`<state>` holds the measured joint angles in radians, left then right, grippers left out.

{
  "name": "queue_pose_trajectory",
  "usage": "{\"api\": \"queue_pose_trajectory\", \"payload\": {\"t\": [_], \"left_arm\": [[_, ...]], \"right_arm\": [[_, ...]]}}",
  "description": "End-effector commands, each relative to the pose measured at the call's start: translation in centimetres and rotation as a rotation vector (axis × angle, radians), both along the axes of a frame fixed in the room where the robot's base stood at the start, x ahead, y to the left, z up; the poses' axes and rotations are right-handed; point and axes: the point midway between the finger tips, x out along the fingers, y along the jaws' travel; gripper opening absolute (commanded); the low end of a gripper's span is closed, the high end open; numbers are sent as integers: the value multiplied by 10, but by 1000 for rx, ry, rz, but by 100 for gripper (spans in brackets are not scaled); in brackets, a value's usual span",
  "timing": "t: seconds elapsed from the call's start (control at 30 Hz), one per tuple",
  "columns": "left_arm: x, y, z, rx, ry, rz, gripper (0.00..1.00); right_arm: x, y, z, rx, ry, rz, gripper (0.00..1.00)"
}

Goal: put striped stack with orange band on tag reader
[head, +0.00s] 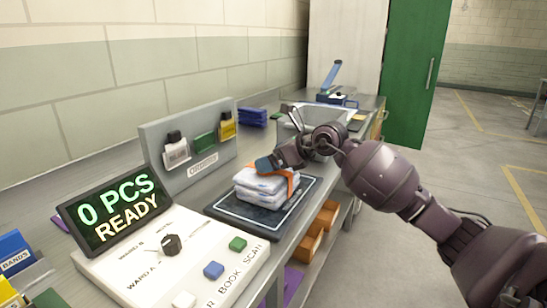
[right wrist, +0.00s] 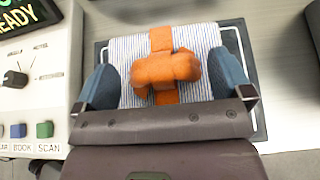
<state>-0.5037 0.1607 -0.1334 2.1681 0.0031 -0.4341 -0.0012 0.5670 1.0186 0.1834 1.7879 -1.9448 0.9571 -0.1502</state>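The striped stack (head: 258,190) is white with thin blue stripes and has an orange band (right wrist: 160,40) with a knotted grip on top. It lies flat on the tag reader (head: 232,211), a dark pad with a pale outline, beside the control panel. My right gripper (head: 277,163) is low over the stack. In the right wrist view its blue fingers (right wrist: 165,85) are wide apart, one on each side of the orange knot, with gaps between. They hide part of the stack's side edges. My left gripper is not in view.
The control panel (head: 165,255) with a knob and buttons and a "0 PCS READY" display (head: 115,212) stand left of the reader. A grey holder (head: 190,150) with tags is behind. A clear bin (head: 310,135) stands beyond my right gripper. Orange bins (head: 318,230) sit below the counter.

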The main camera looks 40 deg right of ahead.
Motion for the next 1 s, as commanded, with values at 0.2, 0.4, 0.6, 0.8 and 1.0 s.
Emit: {"api": "queue_pose_trajectory", "payload": {"t": [0.2, 0.4, 0.6, 0.8, 1.0], "left_arm": [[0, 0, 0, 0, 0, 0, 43], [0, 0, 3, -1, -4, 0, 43], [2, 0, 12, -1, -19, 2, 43], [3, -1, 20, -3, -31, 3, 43], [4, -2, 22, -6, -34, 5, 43]], "right_arm": [[0, 0, 0, 0, 0, 0, 100], [-5, -2, 5, 0, -1, -1, 100], [-27, -11, 21, -3, -4, -1, 100], [-55, -23, 37, -2, -4, 0, 100], [-79, -32, 51, -1, -4, -1, 100]]}}
